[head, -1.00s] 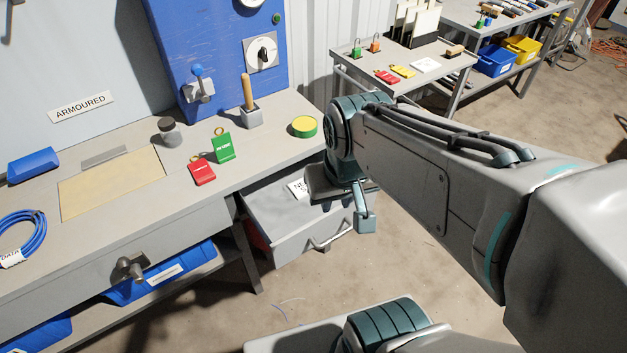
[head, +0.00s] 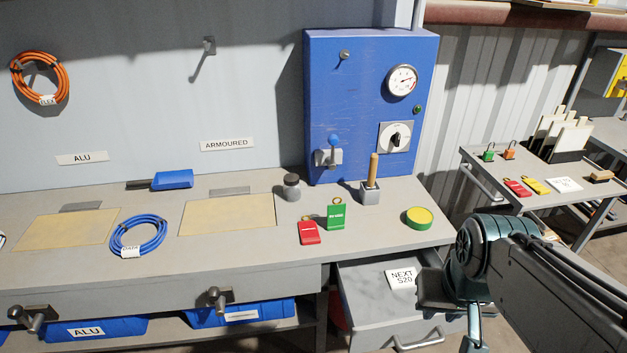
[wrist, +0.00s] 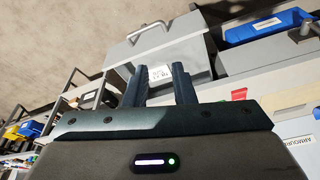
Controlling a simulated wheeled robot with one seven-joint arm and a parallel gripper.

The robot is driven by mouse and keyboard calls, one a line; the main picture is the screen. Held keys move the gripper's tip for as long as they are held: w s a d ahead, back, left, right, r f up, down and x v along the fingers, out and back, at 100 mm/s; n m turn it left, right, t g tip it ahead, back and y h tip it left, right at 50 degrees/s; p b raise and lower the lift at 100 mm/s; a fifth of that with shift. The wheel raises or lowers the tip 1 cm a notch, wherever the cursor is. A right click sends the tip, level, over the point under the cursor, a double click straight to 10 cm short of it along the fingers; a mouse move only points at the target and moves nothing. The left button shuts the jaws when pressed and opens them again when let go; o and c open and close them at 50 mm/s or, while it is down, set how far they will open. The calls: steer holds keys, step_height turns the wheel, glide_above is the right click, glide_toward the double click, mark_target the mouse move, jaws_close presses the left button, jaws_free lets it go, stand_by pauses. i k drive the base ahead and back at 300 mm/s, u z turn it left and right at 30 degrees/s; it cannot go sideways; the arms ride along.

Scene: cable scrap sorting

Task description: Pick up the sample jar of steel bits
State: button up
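A small jar with a dark lid and grey body (head: 291,187), which looks like the sample jar, stands upright on the workbench at the back, left of the blue panel. Its contents are too small to make out. My gripper (wrist: 158,72) is open and empty in the wrist view, its two dark fingers apart and pointing toward the open drawer. In the head view my gripper is partly hidden behind my arm, at the drawer's right side, well right of the jar and nearer to me.
A red tag (head: 309,233), a green tag (head: 337,215), a wooden-handled tool in a grey block (head: 371,193) and a yellow-green tape roll (head: 419,217) stand right of the jar. The open drawer (head: 375,310) holds a white card. Blue cable (head: 138,237) lies left.

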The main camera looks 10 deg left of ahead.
mark_target(292, 185)
steer(key=u, duration=0.05)
steer(key=k, duration=0.55)
steer(key=u, duration=0.55)
steer(key=i, duration=1.05)
steer(key=u, duration=1.1)
steer(key=i, duration=0.2)
steer(key=z, duration=0.05)
